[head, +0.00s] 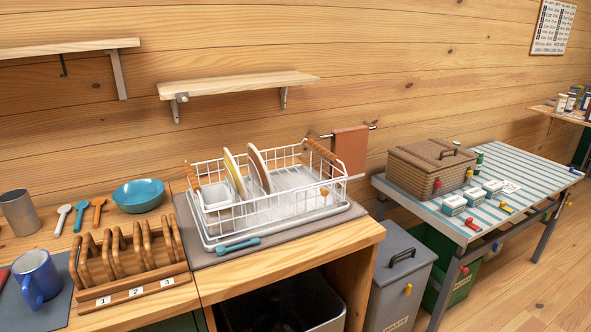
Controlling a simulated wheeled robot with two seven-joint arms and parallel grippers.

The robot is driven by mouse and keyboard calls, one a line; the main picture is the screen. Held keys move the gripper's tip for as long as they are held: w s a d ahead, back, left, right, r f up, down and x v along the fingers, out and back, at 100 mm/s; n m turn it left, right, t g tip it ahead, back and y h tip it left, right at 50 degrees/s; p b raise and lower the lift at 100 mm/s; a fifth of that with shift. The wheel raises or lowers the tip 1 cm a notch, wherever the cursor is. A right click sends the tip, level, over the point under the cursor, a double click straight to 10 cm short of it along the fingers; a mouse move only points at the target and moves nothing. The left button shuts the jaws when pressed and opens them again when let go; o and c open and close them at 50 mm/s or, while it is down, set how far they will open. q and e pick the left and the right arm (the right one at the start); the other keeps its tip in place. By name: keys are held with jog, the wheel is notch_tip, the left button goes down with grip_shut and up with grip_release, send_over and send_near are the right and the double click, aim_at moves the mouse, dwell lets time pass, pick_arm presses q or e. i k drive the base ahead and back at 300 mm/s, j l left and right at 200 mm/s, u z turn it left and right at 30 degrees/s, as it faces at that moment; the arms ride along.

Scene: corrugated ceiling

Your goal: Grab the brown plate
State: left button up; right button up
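The brown plate (259,169) stands on edge in the white wire dish rack (312,215), leaning slightly to the left. A cream-yellow plate (234,172) stands on edge just left of it, with a small gap between them. The lower parts of both plates are behind the rack's wires. The rack sits on a grey mat on the wooden counter. Neither of my grippers shows in the head view.
A white cutlery cup (216,195) is at the rack's left end. A wooden slotted holder (128,252), blue mug (38,277) and teal bowl (138,195) are left of it. A wall shelf (238,84) hangs above the rack. A wicker basket (431,167) stands on the striped table.

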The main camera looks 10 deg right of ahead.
aim_at(257, 165)
jog(key=l, duration=1.6)
jog(key=k, duration=0.05)
